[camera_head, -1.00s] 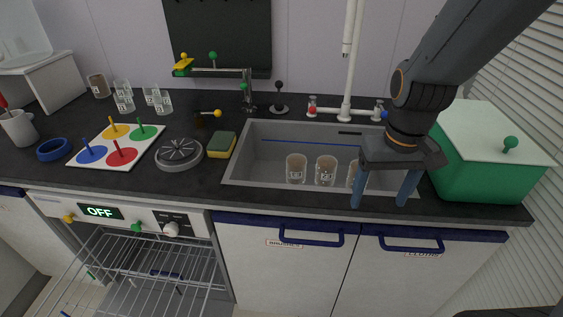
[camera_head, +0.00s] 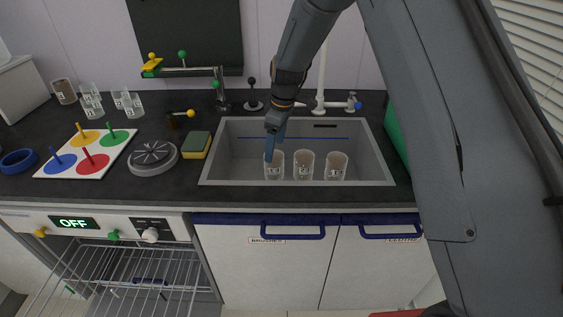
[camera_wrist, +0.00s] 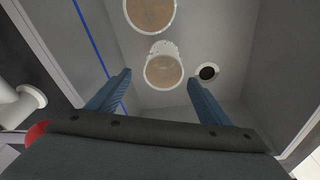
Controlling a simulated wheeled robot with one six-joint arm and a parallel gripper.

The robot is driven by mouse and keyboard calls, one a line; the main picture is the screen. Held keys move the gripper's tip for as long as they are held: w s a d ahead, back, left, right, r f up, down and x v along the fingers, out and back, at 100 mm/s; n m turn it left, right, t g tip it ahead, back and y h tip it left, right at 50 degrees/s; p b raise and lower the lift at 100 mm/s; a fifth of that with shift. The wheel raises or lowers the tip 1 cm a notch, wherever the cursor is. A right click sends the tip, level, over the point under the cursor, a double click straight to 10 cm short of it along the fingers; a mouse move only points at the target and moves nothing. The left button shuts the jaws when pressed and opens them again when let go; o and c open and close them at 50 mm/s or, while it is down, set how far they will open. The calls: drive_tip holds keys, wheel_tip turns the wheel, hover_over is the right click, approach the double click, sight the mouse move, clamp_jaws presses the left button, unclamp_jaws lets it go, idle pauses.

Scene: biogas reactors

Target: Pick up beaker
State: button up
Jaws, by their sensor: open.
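Three clear beakers with brownish insides stand in a row in the sink (camera_head: 375,172): a left one (camera_head: 275,172), a middle one (camera_head: 303,167) and a right one (camera_head: 335,168). My gripper (camera_head: 272,150) is over the sink's left part, with a blue finger overlapping the left beaker's rim. In the wrist view, my gripper's fingers (camera_wrist: 158,84) are spread with nothing between them held. One beaker (camera_wrist: 163,70) appears ahead between the fingertips, and a second (camera_wrist: 150,14) lies beyond, cut by the top edge. Whether a finger touches the left beaker, I cannot tell.
A tap (camera_head: 221,92) stands behind the sink's left end. A sponge (camera_head: 196,145) and a grey round device (camera_head: 153,158) are left of the sink. More glassware (camera_head: 127,103) stands at the back left. A drain hole (camera_wrist: 208,72) shows beside the nearer beaker.

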drive_tip(key=shift+s+a+f, duration=0.1)
drive_tip(key=shift+f, duration=0.85)
drive_tip(key=shift+a+f+p, duration=0.2)
drive_tip(key=shift+f+p, duration=0.35)
drive_tip(key=shift+f, duration=1.25)
drive_tip(key=shift+a+f+p, duration=0.2)
drive_tip(key=shift+f+p, duration=0.3)
drive_tip(key=shift+f, duration=1.25)
drive_tip(key=c, duration=1.1)
drive_tip(key=shift+r, duration=0.1)
wheel_tip(320, 180, up, 18)
drive_tip(key=b, duration=0.3)
wheel_tip(320, 180, up, 12)
drive_tip(key=f+p, duration=0.1)
drive_tip(key=p, duration=0.6)
hover_over(273, 165)
drive_tip(key=w, duration=0.4)
drive_tip(key=shift+a+r, duration=0.15)
drive_tip(key=shift+r, duration=0.35)
